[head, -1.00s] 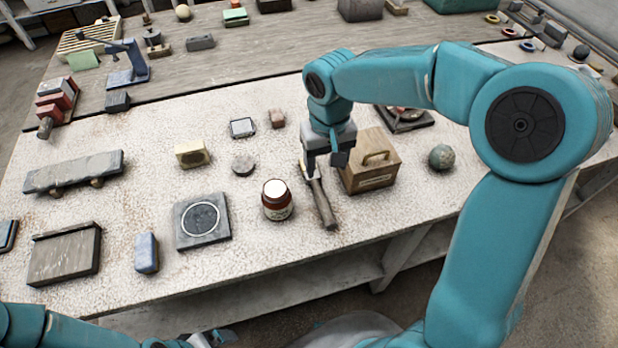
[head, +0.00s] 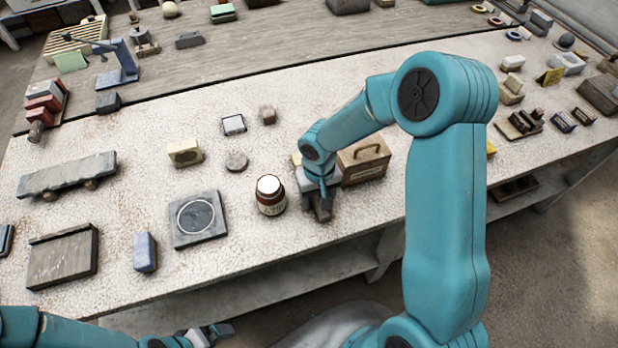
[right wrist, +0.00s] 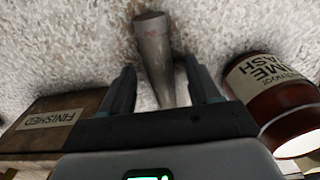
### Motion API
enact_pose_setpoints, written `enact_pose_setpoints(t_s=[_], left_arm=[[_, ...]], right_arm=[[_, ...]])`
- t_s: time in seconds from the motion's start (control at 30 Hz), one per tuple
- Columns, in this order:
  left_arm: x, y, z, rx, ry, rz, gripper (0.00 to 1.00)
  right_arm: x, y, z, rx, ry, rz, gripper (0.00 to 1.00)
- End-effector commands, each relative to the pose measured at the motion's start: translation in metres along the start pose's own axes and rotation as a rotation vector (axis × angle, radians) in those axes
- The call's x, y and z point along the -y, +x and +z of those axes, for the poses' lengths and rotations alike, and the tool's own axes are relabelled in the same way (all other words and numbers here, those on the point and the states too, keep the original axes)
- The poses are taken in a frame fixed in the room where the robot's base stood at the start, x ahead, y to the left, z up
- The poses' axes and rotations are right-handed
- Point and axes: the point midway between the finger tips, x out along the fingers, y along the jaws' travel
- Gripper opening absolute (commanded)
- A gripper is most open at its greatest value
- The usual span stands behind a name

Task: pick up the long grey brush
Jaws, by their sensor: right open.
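The long grey brush (right wrist: 155,50) shows in the right wrist view as a grey, rounded handle running between my two fingers, its far end past the fingertips. Its rest is hidden below the gripper body. My right gripper (right wrist: 158,78) is open, one finger on each side of the handle, with a gap visible. In the head view my right gripper (head: 321,205) is low over the table between the jar and the wooden box and hides most of the brush. My left gripper (head: 212,334) is at the bottom edge, too small to read.
A brown jar (head: 270,196) with a white label stands close left of the right gripper. A wooden box (head: 364,163) with a handle, labelled FINISHED, is close on its right. A grey plate with a ring (head: 198,219) lies farther left.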

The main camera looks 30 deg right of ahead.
Motion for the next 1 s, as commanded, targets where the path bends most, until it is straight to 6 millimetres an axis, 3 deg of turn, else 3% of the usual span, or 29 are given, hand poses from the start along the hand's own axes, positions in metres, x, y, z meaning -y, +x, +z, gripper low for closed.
enact_pose_setpoints(t_s=[0.27,0.4,0.47,0.8,1.0], left_arm=[[0.0,0.0,0.0,0.0,0.0,0.0,1.0],[0.0,0.0,0.0,0.0,0.0,0.0,1.0],[0.0,0.0,0.0,0.0,0.0,0.0,1.0],[0.0,0.0,0.0,0.0,0.0,0.0,1.0],[0.0,0.001,0.0,0.0,0.0,0.0,1.0]], right_arm=[[0.0,0.004,0.0,0.0,-0.001,0.0,0.61],[0.0,0.004,0.0,0.0,-0.001,0.0,0.16],[0.0,0.004,0.0,0.0,-0.001,0.0,0.01],[0.0,0.001,-0.001,-0.002,0.0,0.0,0.0],[0.0,-0.026,-0.001,-0.007,0.002,-0.001,0.0]])
